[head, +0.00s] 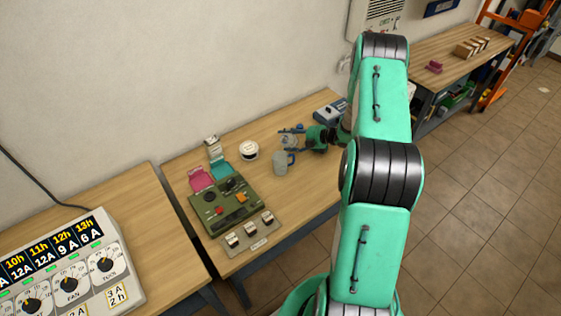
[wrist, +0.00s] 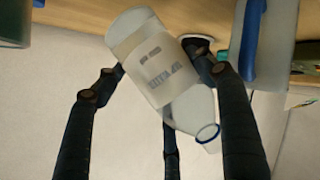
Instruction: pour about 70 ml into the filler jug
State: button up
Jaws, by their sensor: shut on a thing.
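My gripper (head: 298,138) is shut on a translucent bottle (head: 288,141) above the back of the middle table. In the wrist view the bottle (wrist: 160,72) sits between the dark fingers (wrist: 165,95). It has a printed label, partly legible, and a blue ring at its open mouth. It is tilted; the wrist picture looks upside down, with the mouth towards the jug's side. The grey filler jug (head: 280,163) with a blue handle stands upright on the table, just in front of the bottle. It shows partly in the wrist view (wrist: 281,62). No stream is visible; the liquid levels cannot be made out.
A round white tub (head: 249,150) stands left of the jug. Further left are a green control box (head: 228,205), pink and teal holders and a small carton. A grey-blue box (head: 328,112) lies behind my gripper. The table's front right is bare.

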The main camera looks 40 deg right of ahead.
jog(key=shift+w+d+f+n+h+b, duration=0.15)
jog(key=shift+d+f+n+h+b, duration=0.2)
jog(key=shift+b, duration=0.5)
jog(key=shift+w+f+n+t+b, duration=0.1)
jog(key=shift+n+t+b, duration=0.4)
jog(key=shift+b, duration=0.7)
jog(key=shift+d+n+h+b, duration=0.15)
jog(key=shift+n+h+b, duration=0.25)
jog(key=shift+b, duration=0.6)
notch_tip(320, 180, up, 2)
jog(key=shift+w+r+n+t+h+b, duration=0.15)
jog(key=shift+n+t+h+b, duration=0.3)
jog(key=shift+b, duration=0.5)
jog(key=b, duration=0.1)
jog(key=r+n+t+b, duration=0.1)
jog(key=shift+s+a+r+b, duration=0.1)
jog(key=shift+s+a+b, duration=0.1)
jog(key=shift+b, duration=0.15)
jog(key=shift+a+r+b, duration=0.1)
jog(key=shift+r+b, duration=0.1)
jog(key=shift+b, duration=0.15)
jog(key=shift+s+a+n+t+h+b, duration=0.1)
jog(key=shift+n+t+h+b, duration=0.3)
jog(key=shift+b, duration=1.45)
jog(key=shift+w+d, duration=0.2)
jog(key=shift+d, duration=0.05)
jog(key=shift+r+n+b, duration=0.1)
jog(key=shift+n+b, duration=0.3)
